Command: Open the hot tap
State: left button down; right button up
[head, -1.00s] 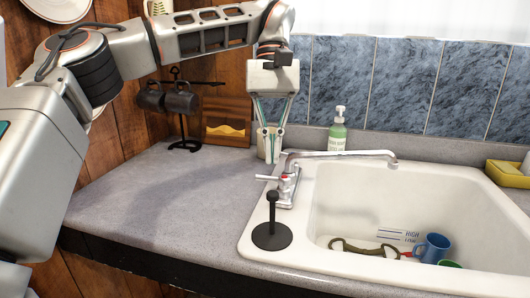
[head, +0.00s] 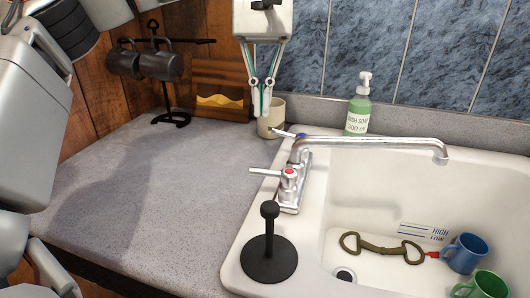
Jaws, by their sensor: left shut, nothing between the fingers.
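The chrome tap (head: 370,146) stands on the left rim of the white sink, its long spout reaching right over the basin. Its hot handle (head: 289,173) has a red cap and a lever pointing left. Its cold handle (head: 301,135) has a blue mark, sits behind it and is partly hidden by the spout's base. My left gripper (head: 263,113) points down above and behind the tap, apart from the hot handle, in front of the beige cup in the picture. Its fingers are shut and empty. My right gripper is not in view. No water shows at the spout.
A black plunger-like stand (head: 268,258) is on the sink's near left corner. A beige cup (head: 271,122) and a green soap bottle (head: 358,108) stand behind the tap. The sink (head: 335,180) holds a blue mug, green mug and snaffle-like bit. The left counter (head: 150,185) is mostly clear.

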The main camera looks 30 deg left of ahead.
aim_at(272, 176)
pick_arm(q)
jog(key=s+f+b, duration=0.1)
jog(key=f, duration=0.1)
jog(key=s+d+f+b, duration=0.1)
jog(key=f, duration=0.1)
jog(key=s+d+f+b, duration=0.1)
jog(key=s+f, duration=0.1)
jog(key=f, duration=0.1)
jog(key=shift+s+d+b, duration=0.1)
jog(key=shift+d+b, duration=0.05)
jog(key=shift+b, duration=0.15)
jog(key=shift+s+d+r, duration=0.1)
jog(key=shift+s+d, duration=0.05)
jog(key=shift+s, duration=0.15)
jog(key=shift+r, duration=0.1)
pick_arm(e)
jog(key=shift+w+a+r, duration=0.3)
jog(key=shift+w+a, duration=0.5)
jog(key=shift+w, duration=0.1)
pick_arm(q)
jog(key=shift+s, duration=0.1)
